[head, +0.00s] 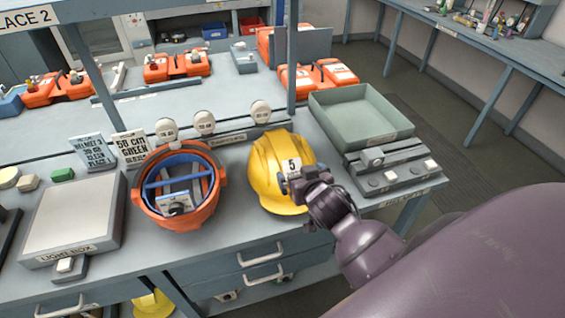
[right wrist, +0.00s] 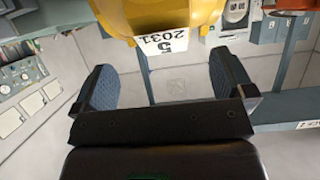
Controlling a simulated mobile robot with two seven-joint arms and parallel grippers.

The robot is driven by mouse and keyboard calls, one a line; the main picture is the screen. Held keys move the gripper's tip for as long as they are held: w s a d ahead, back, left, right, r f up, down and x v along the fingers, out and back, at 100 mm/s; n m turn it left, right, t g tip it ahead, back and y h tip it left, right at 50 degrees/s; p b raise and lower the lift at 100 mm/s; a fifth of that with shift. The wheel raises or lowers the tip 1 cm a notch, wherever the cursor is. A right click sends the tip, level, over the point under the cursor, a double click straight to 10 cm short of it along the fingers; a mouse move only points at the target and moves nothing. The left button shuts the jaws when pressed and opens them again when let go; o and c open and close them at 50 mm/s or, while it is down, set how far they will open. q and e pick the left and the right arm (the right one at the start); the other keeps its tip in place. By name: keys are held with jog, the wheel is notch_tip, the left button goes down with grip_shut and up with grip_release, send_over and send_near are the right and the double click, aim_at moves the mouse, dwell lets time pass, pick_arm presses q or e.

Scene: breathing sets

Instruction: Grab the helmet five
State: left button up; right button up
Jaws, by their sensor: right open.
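Helmet five is a yellow hard hat (head: 268,160) on the front of the bench, right of the orange helmet; its white label reads 5. In the right wrist view the yellow helmet (right wrist: 158,14) shows at the top, with a label reading 5 and 2031. My right gripper (head: 293,180) is at the helmet's right front side in the head view. Its two fingers (right wrist: 165,85) are spread apart with nothing between them, and the helmet lies beyond their tips. Whether a finger touches the shell I cannot tell. My left gripper is not in view.
An upturned orange helmet (head: 208,215) stands to the left, beside a light box (head: 75,217). A green tray (head: 362,122) and a grey fixture with knobs (head: 392,168) are to the right. A shelf post (head: 292,60) rises behind the yellow helmet. Drawers with handles are below.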

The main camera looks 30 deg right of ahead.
aim_at(292, 167)
jog(key=x, duration=0.4)
jog(key=shift+w+a+p, duration=0.1)
jog(key=shift+w+p, duration=0.2)
jog(key=shift+w, duration=0.15)
jog(key=shift+s+f, duration=0.1)
jog(key=c, duration=1.7)
